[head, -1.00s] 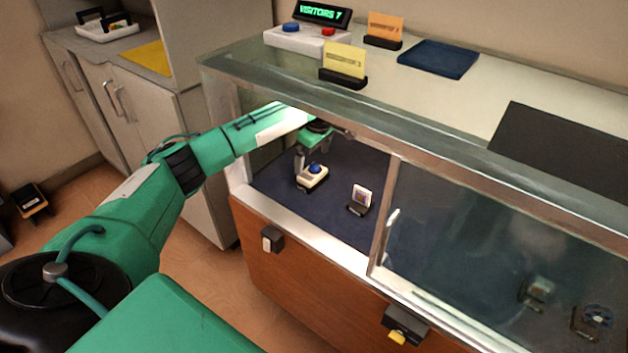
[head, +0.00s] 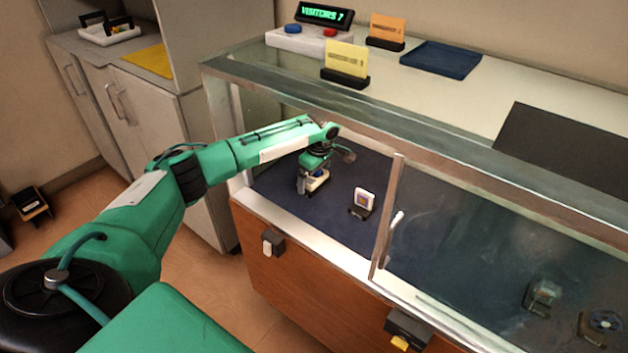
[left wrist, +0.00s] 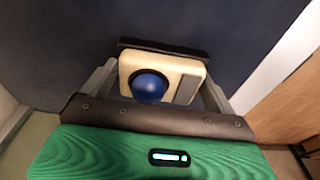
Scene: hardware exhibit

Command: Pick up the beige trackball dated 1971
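The beige trackball (head: 319,182) with a blue ball stands on the dark floor of the glass display case, behind its open left part. In the left wrist view, the trackball (left wrist: 188,70) lies between my fingers, its ball near the palm side. My left gripper (head: 313,181) reaches down into the case over it. The left gripper (left wrist: 162,82) looks open, with one finger close along each side of the trackball; I cannot tell whether they touch it. A dark bar (left wrist: 160,46) runs along the trackball's far side. No date is readable. My right gripper is not in view.
A small pale item on a dark stand (head: 362,203) is right of the trackball. The sliding glass door's frame (head: 389,215) stands farther right, with other exhibits behind glass. The case's top rail (head: 290,103) runs close above my arm. Card holders and a blue tray (head: 440,58) are on top.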

